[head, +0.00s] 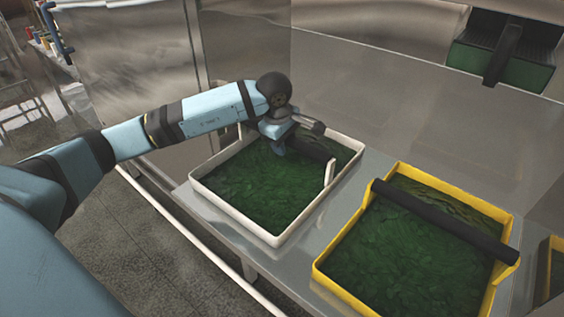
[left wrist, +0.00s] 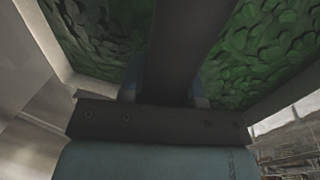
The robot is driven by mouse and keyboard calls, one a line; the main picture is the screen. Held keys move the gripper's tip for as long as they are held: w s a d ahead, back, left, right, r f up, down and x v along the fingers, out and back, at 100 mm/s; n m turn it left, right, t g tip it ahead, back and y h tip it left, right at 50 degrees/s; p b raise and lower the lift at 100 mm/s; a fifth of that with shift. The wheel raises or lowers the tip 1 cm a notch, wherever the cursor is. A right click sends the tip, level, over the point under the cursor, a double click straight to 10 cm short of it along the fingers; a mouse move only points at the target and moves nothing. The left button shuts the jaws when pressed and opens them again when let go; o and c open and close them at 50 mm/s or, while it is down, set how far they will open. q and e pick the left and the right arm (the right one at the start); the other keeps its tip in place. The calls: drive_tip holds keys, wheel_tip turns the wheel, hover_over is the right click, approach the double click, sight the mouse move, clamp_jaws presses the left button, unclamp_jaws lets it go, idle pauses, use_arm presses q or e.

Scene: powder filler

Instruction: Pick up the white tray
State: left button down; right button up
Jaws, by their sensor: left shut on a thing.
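The white tray (head: 203,194) holds green leafy material and sits on the metal shelf, left of a yellow tray. A dark bar handle (head: 313,157) runs across its top between upright end brackets. My left gripper (head: 279,150) reaches down over the tray from the left and is shut on this handle. In the left wrist view the handle (left wrist: 183,45) passes between the two blue fingers, with the green contents on both sides. The arm and hand hide part of the handle and the tray's far left side. My right gripper is not in view.
The yellow tray (head: 340,246), with green contents and its own dark bar, stands close on the right. The metal shelf (head: 345,200) shows between the trays. Steel walls (head: 385,115) stand behind. A pale rail (head: 190,238) runs along the shelf's front, above tiled floor.

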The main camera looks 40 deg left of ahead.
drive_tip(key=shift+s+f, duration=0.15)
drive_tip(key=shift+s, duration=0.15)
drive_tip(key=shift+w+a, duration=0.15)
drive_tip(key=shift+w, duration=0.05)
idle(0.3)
use_arm(q)
drive_tip(key=shift+r, duration=0.1)
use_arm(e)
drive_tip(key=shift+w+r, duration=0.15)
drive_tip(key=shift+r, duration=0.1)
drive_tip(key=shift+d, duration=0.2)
